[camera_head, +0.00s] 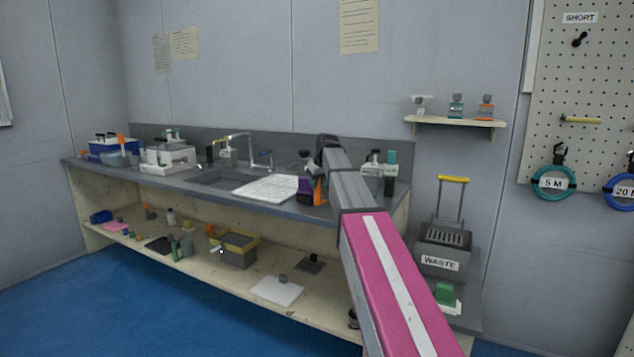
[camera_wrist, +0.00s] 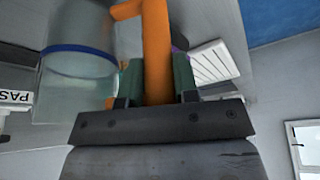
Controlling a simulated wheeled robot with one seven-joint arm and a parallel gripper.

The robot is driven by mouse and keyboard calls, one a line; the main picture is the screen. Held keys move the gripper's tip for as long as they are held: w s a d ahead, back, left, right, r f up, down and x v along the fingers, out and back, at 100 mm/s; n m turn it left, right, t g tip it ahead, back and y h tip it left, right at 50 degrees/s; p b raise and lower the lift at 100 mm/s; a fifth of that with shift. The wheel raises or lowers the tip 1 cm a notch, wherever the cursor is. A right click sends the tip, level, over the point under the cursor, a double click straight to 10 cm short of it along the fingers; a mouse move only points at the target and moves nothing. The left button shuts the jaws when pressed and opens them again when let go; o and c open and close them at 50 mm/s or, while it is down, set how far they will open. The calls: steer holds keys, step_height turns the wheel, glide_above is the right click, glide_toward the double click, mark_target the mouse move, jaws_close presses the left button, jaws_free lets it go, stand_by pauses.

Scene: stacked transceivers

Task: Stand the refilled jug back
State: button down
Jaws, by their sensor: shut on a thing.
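In the wrist view, my gripper (camera_wrist: 157,78) is shut on an upright orange handle (camera_wrist: 156,45), one green fingertip pad on each side. The handle's top bends left toward a clear vessel with a blue line around it (camera_wrist: 78,80), which looks like the jug. Its far end is cut off by the frame, and I cannot tell its fill level. In the head view, the orange handle (camera_head: 320,190) shows at the counter's front edge, beyond my arm, with a purple piece beside it. The arm hides much there, and I cannot tell whether the jug touches the counter.
A white ribbed drainer (camera_head: 266,187) lies left of my gripper, beside the sink (camera_head: 215,179) and its taps. Bottles (camera_head: 378,165) stand close on the right. A waste bin (camera_head: 443,248) is right of the bench. A lower shelf (camera_head: 200,270) holds several small items.

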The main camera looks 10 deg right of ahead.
steer(key=shift+f, duration=0.8)
steer(key=c, duration=0.8)
jaws_free()
steer(key=v, duration=0.5)
steer(key=w+v, duration=0.1)
steer(key=v, duration=0.5)
steer(key=w+a+r+v, duration=0.1)
steer(key=v, duration=0.5)
steer(key=shift+w+r, duration=0.1)
